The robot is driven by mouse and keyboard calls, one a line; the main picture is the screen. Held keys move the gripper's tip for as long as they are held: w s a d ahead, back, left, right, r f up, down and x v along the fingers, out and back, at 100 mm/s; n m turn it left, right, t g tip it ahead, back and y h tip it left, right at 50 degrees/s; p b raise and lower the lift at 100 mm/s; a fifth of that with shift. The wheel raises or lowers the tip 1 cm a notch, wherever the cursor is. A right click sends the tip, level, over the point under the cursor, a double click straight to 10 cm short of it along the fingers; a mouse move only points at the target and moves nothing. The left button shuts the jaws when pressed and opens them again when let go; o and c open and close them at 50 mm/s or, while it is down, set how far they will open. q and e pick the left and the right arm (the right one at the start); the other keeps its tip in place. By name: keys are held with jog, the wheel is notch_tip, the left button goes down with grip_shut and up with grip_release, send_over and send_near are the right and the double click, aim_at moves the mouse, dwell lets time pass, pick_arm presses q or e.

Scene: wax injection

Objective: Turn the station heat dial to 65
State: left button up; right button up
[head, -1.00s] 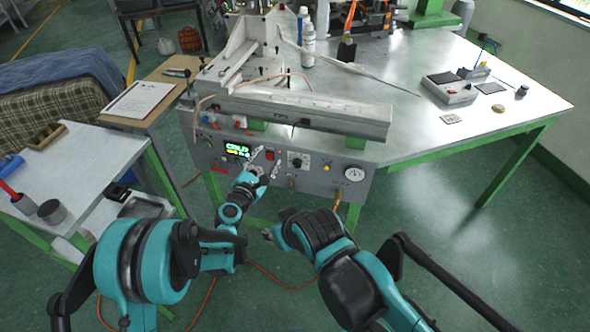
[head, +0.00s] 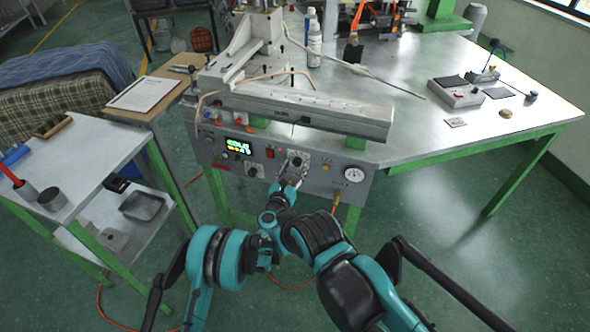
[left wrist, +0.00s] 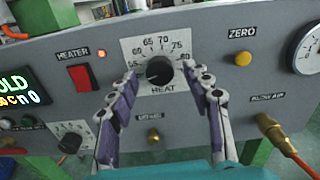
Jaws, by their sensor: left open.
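The heat dial is a black knob (left wrist: 159,71) on a white scale plate marked HEAT, with 65 and 70 near the top. Its pale pointer mark seems to face left, toward the low end; the exact reading is unclear. In the head view the dial (head: 299,159) is on the station's front panel. My left gripper (left wrist: 160,80) is open, its two fingers at either side of the knob. Contact cannot be made out. In the head view the left gripper (head: 290,172) is at the dial. My right arm (head: 320,245) is bent low in front; its gripper cannot be made out.
The panel also has a red heater switch (left wrist: 81,77) with a lit lamp, a lit display (left wrist: 16,88), a smaller knob (left wrist: 70,140), a yellow ZERO button (left wrist: 243,58) and a gauge (head: 354,175). A brass hose fitting (left wrist: 266,122) sticks out lower right.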

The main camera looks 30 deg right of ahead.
pick_arm(q)
jog(key=shift+w+d, duration=0.2)
jog(key=shift+d, duration=0.05)
grip_shut()
